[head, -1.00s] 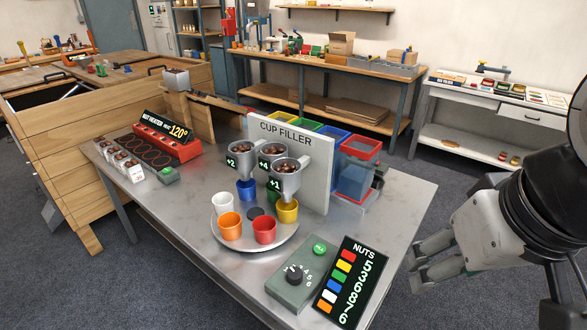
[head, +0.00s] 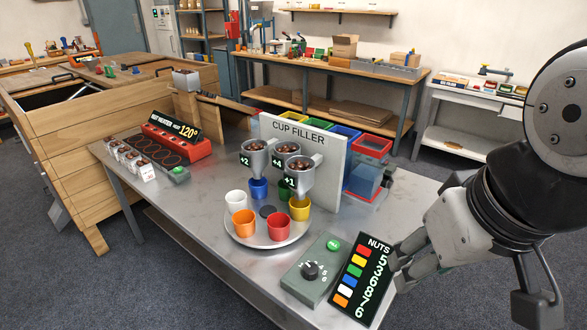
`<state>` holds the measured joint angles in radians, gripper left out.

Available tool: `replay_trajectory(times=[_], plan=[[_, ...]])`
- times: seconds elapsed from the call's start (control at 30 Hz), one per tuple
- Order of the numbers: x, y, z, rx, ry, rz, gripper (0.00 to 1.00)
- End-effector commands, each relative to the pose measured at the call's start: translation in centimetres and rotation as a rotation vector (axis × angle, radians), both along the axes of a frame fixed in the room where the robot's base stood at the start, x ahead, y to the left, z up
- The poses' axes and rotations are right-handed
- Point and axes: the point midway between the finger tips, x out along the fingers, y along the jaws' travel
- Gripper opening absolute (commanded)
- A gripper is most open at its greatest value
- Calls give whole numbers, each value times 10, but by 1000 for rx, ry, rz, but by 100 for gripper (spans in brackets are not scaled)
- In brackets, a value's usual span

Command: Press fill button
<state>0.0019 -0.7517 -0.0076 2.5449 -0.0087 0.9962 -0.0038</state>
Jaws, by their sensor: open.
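The control box (head: 304,281) is grey-green and sits at the front right of the metal table. The button's lettering is too small to read. My gripper (head: 398,274) is open at the right, just beyond the right edge of the NUTS board (head: 360,283). The board hides part of the fingertips. The gripper is apart from the green button. The cup filler (head: 310,160) stands behind, with hoppers of nuts above a round plate (head: 245,238) of coloured cups.
The NUTS board stands tilted between the control box and my gripper. A nut heater (head: 178,142) with another small green button (head: 179,172) is at the table's left. Coloured bins (head: 368,165) stand behind the filler panel. The table (head: 185,220) is clear at the front left.

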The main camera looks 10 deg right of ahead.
Motion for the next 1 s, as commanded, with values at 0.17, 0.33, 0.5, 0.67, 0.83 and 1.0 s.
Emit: replay_trajectory(times=[0.17, 0.33, 0.5, 0.67, 0.83, 1.0], plan=[[0, 0, 0, 0, 0, 0, 0], [0, 0, 0, 0, 0, 0, 0], [0, 0, 0, 0, 1, 0, 0], [0, 0, 0, 0, 1, 0, 0], [0, 0, 0, 0, 1, 0, 0], [0, 0, 0, 0, 1, 0, 0]])
